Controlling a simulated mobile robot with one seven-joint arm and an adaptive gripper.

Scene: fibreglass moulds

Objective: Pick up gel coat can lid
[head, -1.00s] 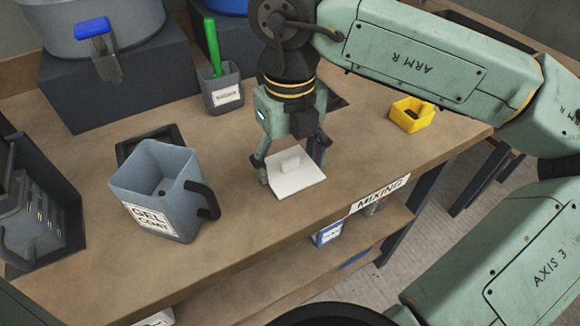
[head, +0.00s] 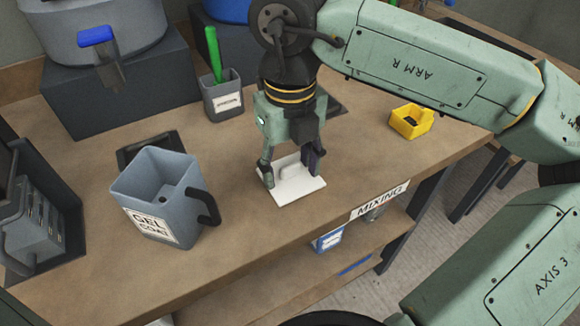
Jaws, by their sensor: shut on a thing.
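The gel coat can lid is a flat white square plate (head: 297,188) with a small raised knob in its middle. It lies on or just above the wooden bench; I cannot tell which. My gripper (head: 290,173) points down over it, its fingers at either side of the knob and shut on the lid. The fingers partly hide the lid's far part. The gel coat can (head: 158,200), an open grey box-shaped container with a dark side handle and a "GEL COAT" label, stands to the left of the lid.
A grey holder (head: 222,97) with a green-handled tool stands behind. A yellow bin (head: 411,121) is at the right. A dark tray (head: 150,148) lies behind the can. A dark rack (head: 40,215) stands far left. The bench's front edge carries a "MIXING" label (head: 379,200).

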